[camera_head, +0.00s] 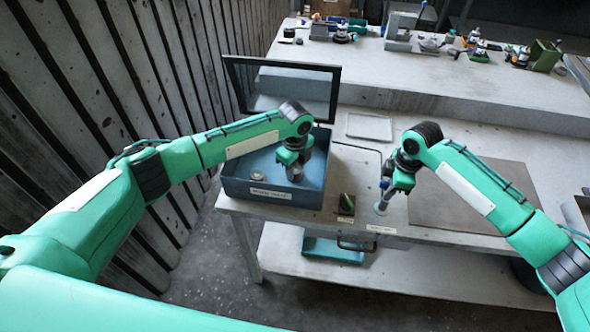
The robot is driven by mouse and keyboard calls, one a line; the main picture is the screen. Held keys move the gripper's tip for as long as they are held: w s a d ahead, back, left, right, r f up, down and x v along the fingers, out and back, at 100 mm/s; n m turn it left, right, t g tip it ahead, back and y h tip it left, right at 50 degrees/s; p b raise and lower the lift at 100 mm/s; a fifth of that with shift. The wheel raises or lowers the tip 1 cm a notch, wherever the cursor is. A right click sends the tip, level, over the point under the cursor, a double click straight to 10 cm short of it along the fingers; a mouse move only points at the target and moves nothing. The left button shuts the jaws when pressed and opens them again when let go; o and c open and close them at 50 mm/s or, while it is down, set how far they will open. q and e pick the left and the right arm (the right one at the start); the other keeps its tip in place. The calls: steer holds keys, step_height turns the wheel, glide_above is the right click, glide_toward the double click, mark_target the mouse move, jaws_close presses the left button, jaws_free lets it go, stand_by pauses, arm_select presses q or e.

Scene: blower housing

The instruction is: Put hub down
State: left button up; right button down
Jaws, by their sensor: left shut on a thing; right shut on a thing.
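My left gripper (295,172) points down inside the blue bin at the table's left end. It is shut on a small grey part, mostly hidden by the fingers; I cannot tell for sure whether this is the hub. My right gripper (386,190) points down over the table's front edge, right of the bin. It is shut on a slim part with a pale round lower end (380,208). I cannot tell whether that end touches the table. A small pale round part (258,188) lies in the left of the bin.
The blue bin (262,196) has raised walls. A dark-framed panel (337,85) rises behind the bin. A flat grey mat (470,185) lies right. A shelf behind holds several small objects.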

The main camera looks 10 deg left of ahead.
mark_target(296, 169)
arm_select(q)
steer(key=shift+f, duration=0.6)
steer(key=shift+f, duration=0.1)
steer(key=o, duration=1)
steer(key=shift+o, duration=0.2)
step_height(296, 169, up, 12)
arm_select(e)
steer(key=shift+w+r, duration=0.15)
steer(key=shift+r, duration=2.35)
